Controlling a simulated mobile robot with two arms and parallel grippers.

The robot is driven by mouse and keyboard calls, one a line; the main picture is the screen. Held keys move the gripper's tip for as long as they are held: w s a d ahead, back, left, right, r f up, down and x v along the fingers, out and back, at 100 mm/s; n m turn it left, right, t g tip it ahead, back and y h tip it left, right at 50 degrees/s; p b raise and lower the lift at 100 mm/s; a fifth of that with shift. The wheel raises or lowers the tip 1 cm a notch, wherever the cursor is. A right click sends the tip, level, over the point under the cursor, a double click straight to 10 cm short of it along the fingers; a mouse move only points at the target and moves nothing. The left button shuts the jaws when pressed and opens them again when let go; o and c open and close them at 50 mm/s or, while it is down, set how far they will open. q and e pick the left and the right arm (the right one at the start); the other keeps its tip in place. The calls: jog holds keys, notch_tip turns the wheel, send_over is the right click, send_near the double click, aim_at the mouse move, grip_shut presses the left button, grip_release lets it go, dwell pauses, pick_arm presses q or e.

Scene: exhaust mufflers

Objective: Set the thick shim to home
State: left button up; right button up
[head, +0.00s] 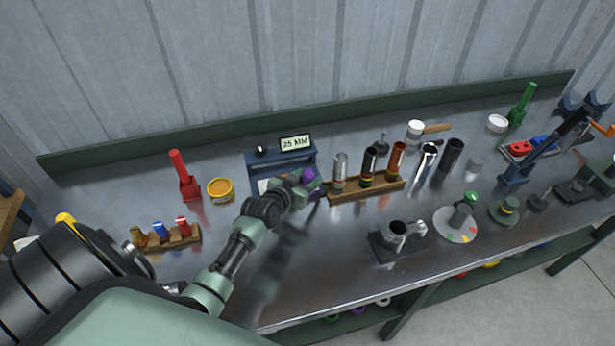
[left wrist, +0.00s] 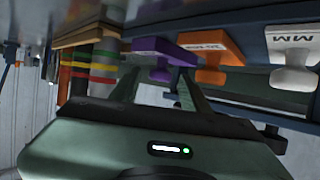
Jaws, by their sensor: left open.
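A dark blue rack (head: 255,160) with a "25 MM" sign stands at the back of the bench. Purple, orange and white T-shaped pieces show at it in the left wrist view: the purple piece (left wrist: 160,52), the orange piece (left wrist: 212,57) and the white piece (left wrist: 293,55). Which is the thick shim I cannot tell; the lettering is only partly readable. My left gripper (head: 308,186) is at the rack's front right. In the left wrist view its open fingers (left wrist: 157,85) point toward the purple piece, with no piece clearly between them. My right gripper is out of view.
A wooden block (head: 365,191) with several upright tubes stands close right of my left gripper. A yellow tin (head: 220,188), a red-handled tool (head: 187,178) and a small wooden rack (head: 170,238) are to the left.

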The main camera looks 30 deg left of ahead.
pick_arm(q)
jog(key=shift+w, duration=0.1)
jog(key=shift+c, duration=0.4)
grip_shut()
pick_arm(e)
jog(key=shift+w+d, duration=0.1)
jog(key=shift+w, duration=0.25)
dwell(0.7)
pick_arm(q)
jog(key=w+a+b, duration=0.2)
jog(key=a+b, duration=0.1)
jog(key=shift+w+a+f, duration=0.1)
jog(key=shift+w+f, duration=0.05)
jog(key=shift+w, duration=0.15)
jog(key=shift+w+a, duration=0.25)
jog(key=shift+r, duration=0.25)
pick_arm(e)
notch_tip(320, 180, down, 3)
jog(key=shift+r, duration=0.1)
